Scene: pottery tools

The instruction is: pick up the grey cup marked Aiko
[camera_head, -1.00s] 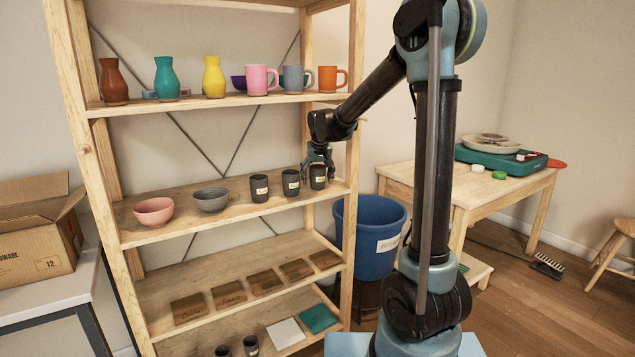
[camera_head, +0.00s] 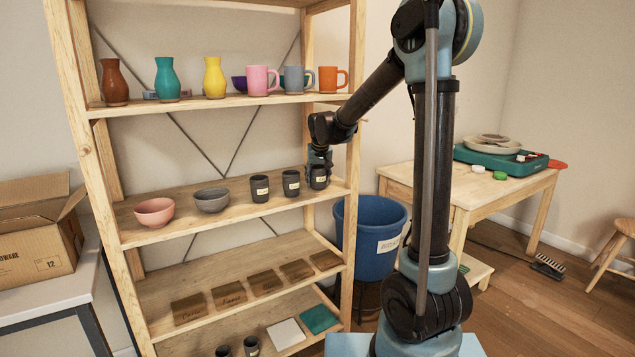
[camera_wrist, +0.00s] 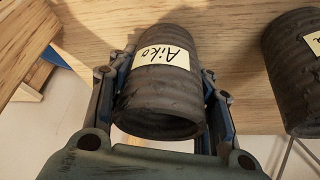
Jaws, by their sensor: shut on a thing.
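The grey cup marked Aiko (camera_head: 319,178) stands at the right end of the middle shelf (camera_head: 235,207). In the wrist view the dark grey cup (camera_wrist: 160,110) carries a cream label reading "Aiko". My gripper (camera_head: 319,165) is around the cup from above, and in the wrist view its fingers (camera_wrist: 165,95) press on both sides of it. The gripper is shut on the cup. The cup looks upright and at shelf level; I cannot tell whether its base touches the shelf.
Another dark labelled cup (camera_head: 291,183) stands close to the left, and it also shows in the wrist view (camera_wrist: 296,70). A third cup (camera_head: 259,188), a grey bowl (camera_head: 211,200) and a pink bowl (camera_head: 154,212) are farther left. The shelf post (camera_head: 352,150) is close on the right.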

